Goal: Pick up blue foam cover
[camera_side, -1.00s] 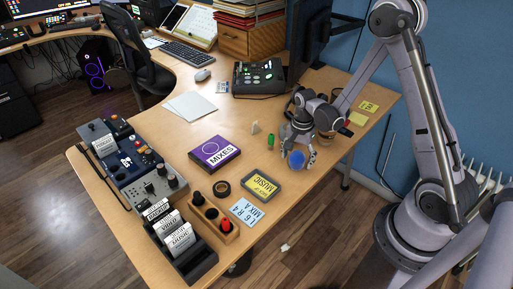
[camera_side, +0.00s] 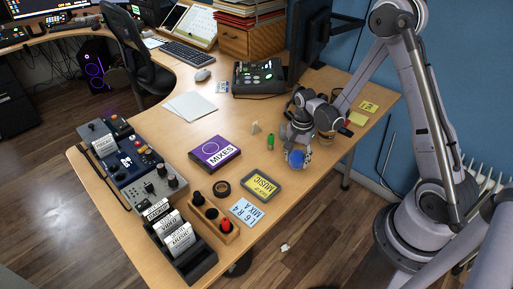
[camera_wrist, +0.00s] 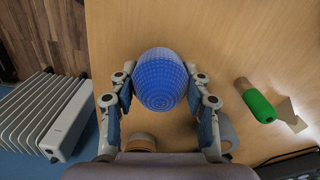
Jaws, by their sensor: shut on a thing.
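The blue foam cover (camera_wrist: 160,78) is a rounded blue piece with a fine grid texture. In the wrist view it sits between the two fingers of my gripper (camera_wrist: 160,95), which is shut on it from both sides. In the side view the blue foam cover (camera_side: 296,159) shows at the tips of my gripper (camera_side: 297,157), low over the right part of the desk. I cannot tell whether it touches the desk top.
A green cylinder (camera_side: 270,142) stands left of my gripper. A purple MIXES box (camera_side: 215,152) and a MUSIC case (camera_side: 261,185) lie on the desk (camera_side: 300,205) further left and nearer.

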